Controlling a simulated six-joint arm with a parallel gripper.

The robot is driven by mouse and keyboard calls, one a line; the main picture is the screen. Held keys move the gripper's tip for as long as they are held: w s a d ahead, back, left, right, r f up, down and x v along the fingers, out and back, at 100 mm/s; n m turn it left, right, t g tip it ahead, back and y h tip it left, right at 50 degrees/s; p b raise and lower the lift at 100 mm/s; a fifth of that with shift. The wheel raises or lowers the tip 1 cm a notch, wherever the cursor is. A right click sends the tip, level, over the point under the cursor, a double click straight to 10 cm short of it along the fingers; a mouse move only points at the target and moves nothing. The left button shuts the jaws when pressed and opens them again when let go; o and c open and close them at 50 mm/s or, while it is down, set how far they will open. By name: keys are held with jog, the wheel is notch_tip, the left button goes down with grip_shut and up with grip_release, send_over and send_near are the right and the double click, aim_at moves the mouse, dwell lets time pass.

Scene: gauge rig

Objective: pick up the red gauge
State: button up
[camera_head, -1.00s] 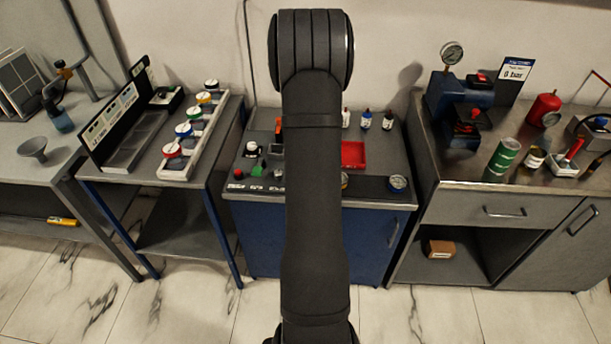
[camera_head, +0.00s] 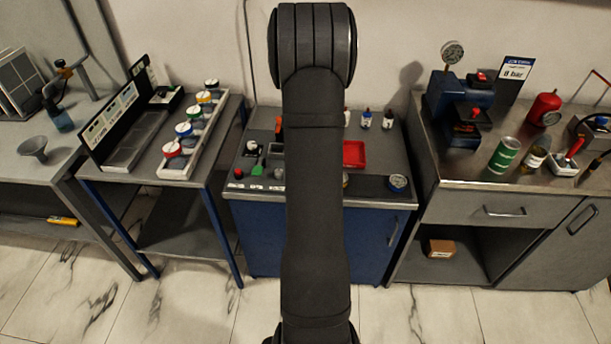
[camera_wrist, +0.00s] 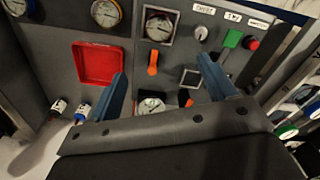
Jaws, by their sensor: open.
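The red gauge (camera_head: 172,149) has a red body and a white face. In the wrist view, a dial gauge and an orange switch lie below, between the fingers. In the head view my arm hides the gripper.
The red tray (camera_wrist: 98,64) is on the middle bench (camera_head: 375,150), with small bottles (camera_head: 366,119) behind it. A dark label board (camera_head: 113,120) stands behind the left table's grey tray.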

notch_tip(320, 180, down, 17)
jog(key=shift+d+f, duration=0.1)
jog(key=shift+f, duration=0.05)
jog(key=c, duration=1.3)
jog(key=shift+o, duration=0.2)
jog(key=shift+r, duration=0.2)
